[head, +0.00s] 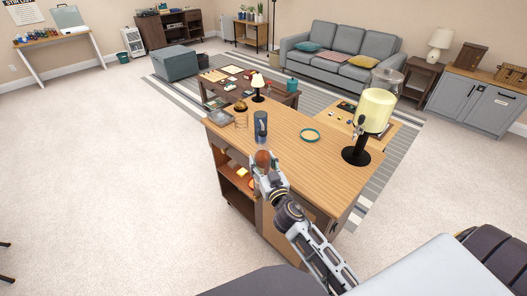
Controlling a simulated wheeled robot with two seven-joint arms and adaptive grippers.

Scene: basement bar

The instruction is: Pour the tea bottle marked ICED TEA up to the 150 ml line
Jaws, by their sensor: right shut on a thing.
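My right gripper (264,172) is at the near edge of the wooden cart top, shut on a reddish-brown rounded thing (262,158). This may be the tea bottle, but its lower part is hidden by the gripper and I can read no ICED TEA label. A dark blue-grey cylinder (260,124) stands upright on the cart just beyond it. No 150 ml line can be made out at this size. My left gripper is not in view.
The cart's middle is mostly clear.

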